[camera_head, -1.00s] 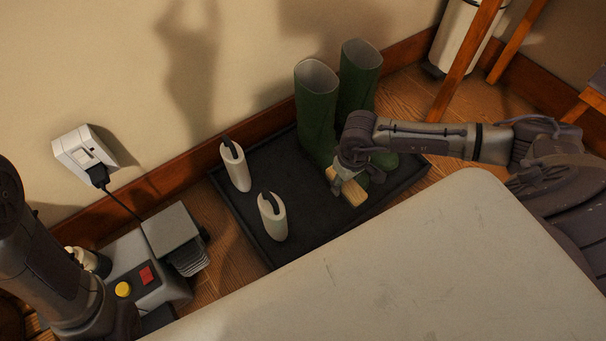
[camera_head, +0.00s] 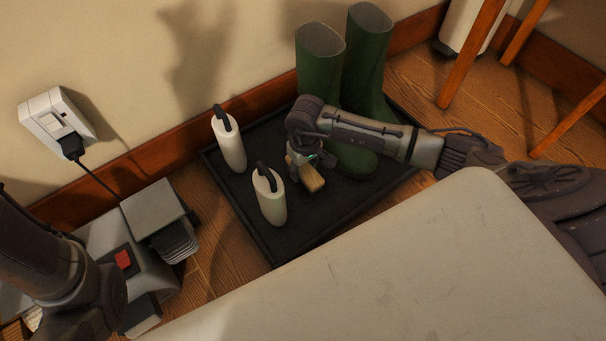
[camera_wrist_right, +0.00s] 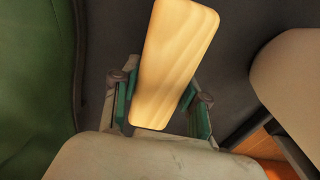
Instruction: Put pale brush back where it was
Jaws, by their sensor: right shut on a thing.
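The pale brush (camera_head: 312,178) is a small light-wood block held in my right gripper (camera_head: 302,161), over the dark tray (camera_head: 327,224). It lies between the green boots and the nearer white bottle-like object. In the right wrist view the brush (camera_wrist_right: 176,62) shows its wood grain between the two green-lined fingers of the right gripper (camera_wrist_right: 160,104), which are shut on it. Whether it touches the tray is unclear. My left arm is at the left edge of the head view; its gripper does not show.
Green boots (camera_head: 319,62) stand on the tray's back right. Two white holders with dark handles stand on its left, one near (camera_head: 270,203) and one farther (camera_head: 229,146). A grey device (camera_head: 155,208) and wall socket (camera_head: 57,122) are at left. A pale flat top (camera_head: 400,265) fills the front.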

